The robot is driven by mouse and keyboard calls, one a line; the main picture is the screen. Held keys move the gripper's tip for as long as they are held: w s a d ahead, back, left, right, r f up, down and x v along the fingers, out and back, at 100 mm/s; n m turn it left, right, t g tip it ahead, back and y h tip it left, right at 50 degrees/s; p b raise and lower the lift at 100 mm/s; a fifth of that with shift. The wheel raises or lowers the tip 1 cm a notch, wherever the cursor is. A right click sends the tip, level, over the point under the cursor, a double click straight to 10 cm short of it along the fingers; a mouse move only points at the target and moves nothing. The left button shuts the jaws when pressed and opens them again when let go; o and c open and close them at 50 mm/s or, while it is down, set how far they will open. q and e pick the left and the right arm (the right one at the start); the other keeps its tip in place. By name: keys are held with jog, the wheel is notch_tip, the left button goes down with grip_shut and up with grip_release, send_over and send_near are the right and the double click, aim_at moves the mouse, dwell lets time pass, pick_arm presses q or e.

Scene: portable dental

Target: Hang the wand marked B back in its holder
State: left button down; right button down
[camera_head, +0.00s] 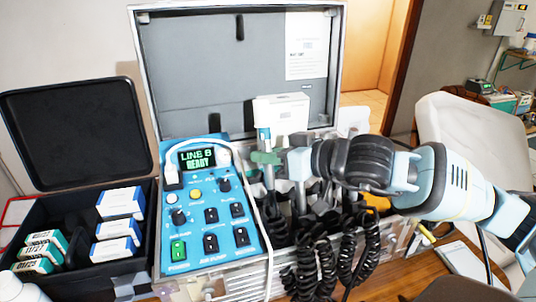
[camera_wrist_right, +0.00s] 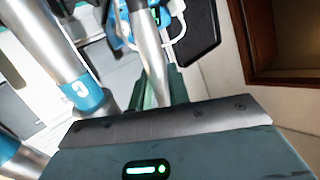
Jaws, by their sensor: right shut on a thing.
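My right gripper (camera_head: 265,158) comes in from the right in the head view, above the row of wands and coiled cords. It is shut on a silver wand, whose shaft shows in the right wrist view (camera_wrist_right: 151,62) between the green fingers. No letter shows on this wand, so I cannot tell from its surface whether it is B. A wand marked C (camera_wrist_right: 84,98), with a blue collar, stands beside it in the right wrist view. The holder is largely hidden behind my gripper and the cords. My left gripper is not in view.
The blue control panel (camera_head: 243,262) reads "LINE B READY" on its display (camera_head: 197,159). Black coiled cords (camera_head: 327,262) hang at the case front. A black box (camera_head: 146,240) with small cartons stands at left. A white chair (camera_head: 465,125) is at right.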

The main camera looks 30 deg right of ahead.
aim_at(272, 193)
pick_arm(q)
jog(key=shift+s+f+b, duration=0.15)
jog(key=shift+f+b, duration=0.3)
pick_arm(e)
jog(key=shift+f, duration=0.2)
dwell(0.5)
